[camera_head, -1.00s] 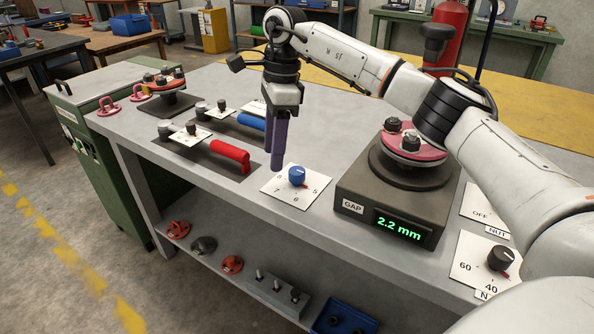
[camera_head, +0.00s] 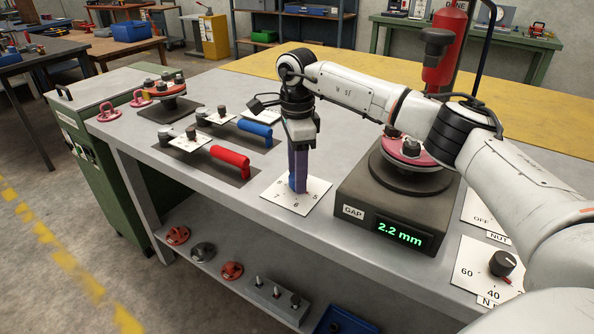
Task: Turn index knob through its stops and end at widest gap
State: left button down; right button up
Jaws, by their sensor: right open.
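The red flanged spool (camera_head: 412,158) sits on top of the gauge, partly behind my right arm. My left gripper is not in view.
Left of the dial, a red-handled lever (camera_head: 231,162) and a blue-handled lever (camera_head: 255,132) lie on dark plates. A red cylinder (camera_head: 447,60) stands behind my arm. Bare bench shows around the dial plate.

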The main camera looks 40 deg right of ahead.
jog(key=c, duration=1.1)
jog(key=shift+o, duration=0.2)
